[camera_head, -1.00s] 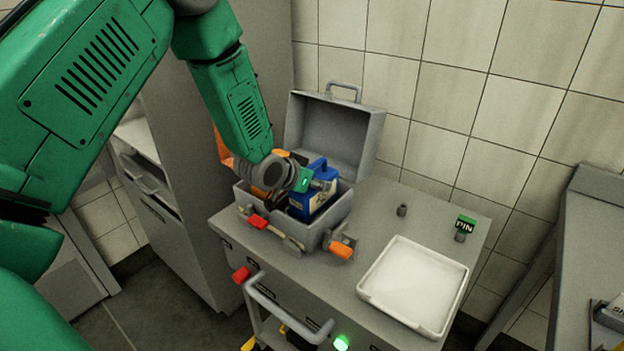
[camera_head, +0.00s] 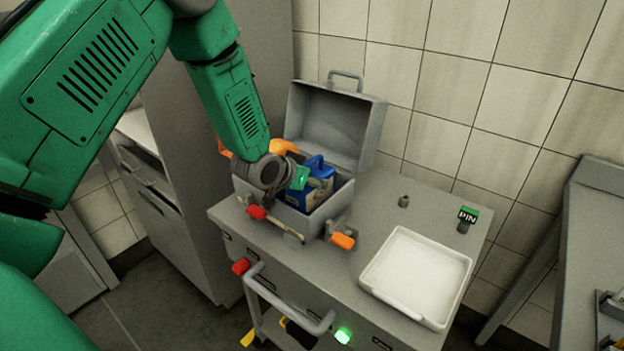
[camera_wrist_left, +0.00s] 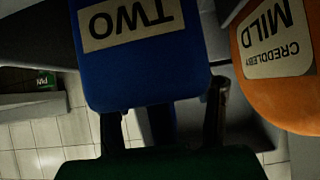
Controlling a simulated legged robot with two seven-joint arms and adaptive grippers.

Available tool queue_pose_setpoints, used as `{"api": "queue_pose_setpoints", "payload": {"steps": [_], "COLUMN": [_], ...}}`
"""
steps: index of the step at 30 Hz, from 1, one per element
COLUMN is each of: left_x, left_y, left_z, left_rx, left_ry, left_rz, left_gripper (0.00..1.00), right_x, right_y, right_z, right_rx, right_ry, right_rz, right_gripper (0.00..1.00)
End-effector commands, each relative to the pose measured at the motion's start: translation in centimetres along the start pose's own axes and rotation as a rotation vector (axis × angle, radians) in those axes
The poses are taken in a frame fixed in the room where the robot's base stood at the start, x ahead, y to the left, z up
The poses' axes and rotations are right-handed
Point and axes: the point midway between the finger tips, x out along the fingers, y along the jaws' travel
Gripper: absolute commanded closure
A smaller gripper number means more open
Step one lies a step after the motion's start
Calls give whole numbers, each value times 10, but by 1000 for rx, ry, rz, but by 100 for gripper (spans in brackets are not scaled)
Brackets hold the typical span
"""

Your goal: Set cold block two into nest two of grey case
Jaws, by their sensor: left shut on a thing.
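The blue block (camera_head: 322,188) with a cream label is partly inside the open grey case (camera_head: 332,208). The case walls hide its lower part, and I cannot tell whether it is seated in a nest. In the left wrist view the block (camera_wrist_left: 145,75) shows a label reading TWO, upside down in the picture. My left gripper (camera_head: 300,178) is shut on the block's handle from the left; its dark fingers (camera_wrist_left: 165,118) show in the left wrist view. My right gripper is not in view.
Orange wheels (camera_head: 285,147) are behind my gripper; one (camera_wrist_left: 275,70) reads CREDDLEBY MILD. The open case lid (camera_head: 335,125) stands behind. A white tray (camera_head: 415,275) lies right, with a green PIN tag (camera_head: 468,215) beyond.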

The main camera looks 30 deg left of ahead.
Motion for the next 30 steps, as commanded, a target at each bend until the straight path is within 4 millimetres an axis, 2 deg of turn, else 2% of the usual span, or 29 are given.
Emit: {"api": "queue_pose_setpoints", "payload": {"steps": [30], "left_x": [9], "left_y": [1], "left_z": [11], "left_rx": [-1], "left_ry": [-1], "left_rz": [2], "left_gripper": [100], "right_x": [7], "right_y": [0], "right_z": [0], "right_rx": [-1], "right_ry": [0], "right_rz": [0], "right_gripper": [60]}}
